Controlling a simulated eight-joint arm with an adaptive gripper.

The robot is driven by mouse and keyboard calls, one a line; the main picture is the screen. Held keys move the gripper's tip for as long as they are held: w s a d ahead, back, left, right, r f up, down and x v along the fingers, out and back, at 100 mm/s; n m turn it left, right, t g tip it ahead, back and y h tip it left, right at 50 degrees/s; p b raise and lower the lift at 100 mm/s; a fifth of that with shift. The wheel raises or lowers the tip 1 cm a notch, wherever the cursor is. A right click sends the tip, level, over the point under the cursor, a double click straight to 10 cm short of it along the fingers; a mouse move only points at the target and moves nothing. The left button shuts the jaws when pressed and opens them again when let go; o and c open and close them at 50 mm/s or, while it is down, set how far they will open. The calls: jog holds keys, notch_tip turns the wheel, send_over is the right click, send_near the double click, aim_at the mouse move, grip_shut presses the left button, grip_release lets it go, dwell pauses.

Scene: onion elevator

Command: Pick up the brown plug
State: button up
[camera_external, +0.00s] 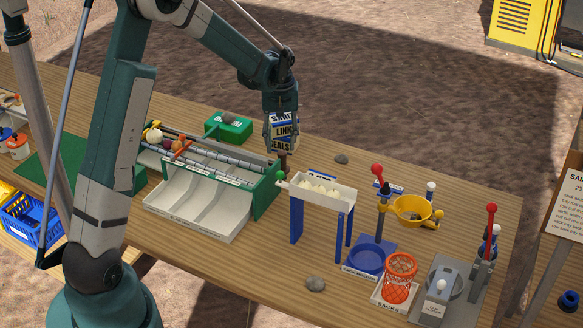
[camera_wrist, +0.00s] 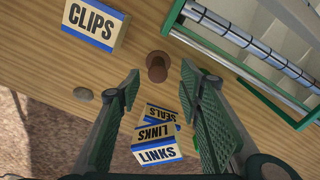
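The brown plug (camera_wrist: 157,66) is a short round peg on a wider round base on the wooden table. In the wrist view it lies between the two fingertips of my gripper (camera_wrist: 160,78), with gaps on both sides. My gripper is open. In the outside view my gripper (camera_external: 282,146) points down just above the brown plug (camera_external: 283,163), beside the green-ended rack.
The green rack with white bins (camera_external: 200,208) is close to the left of my gripper. A white tray on blue legs (camera_external: 322,191) stands to its right.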

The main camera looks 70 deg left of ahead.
aim_at(282, 153)
jog(key=shift+f, duration=1.3)
jog(key=shift+w+a+f, duration=0.1)
jog(key=shift+w+f, duration=0.05)
jog(key=shift+f, duration=1.15)
jog(key=shift+w+a+f, duration=0.1)
jog(key=shift+f, duration=1.2)
jog(key=c, duration=1)
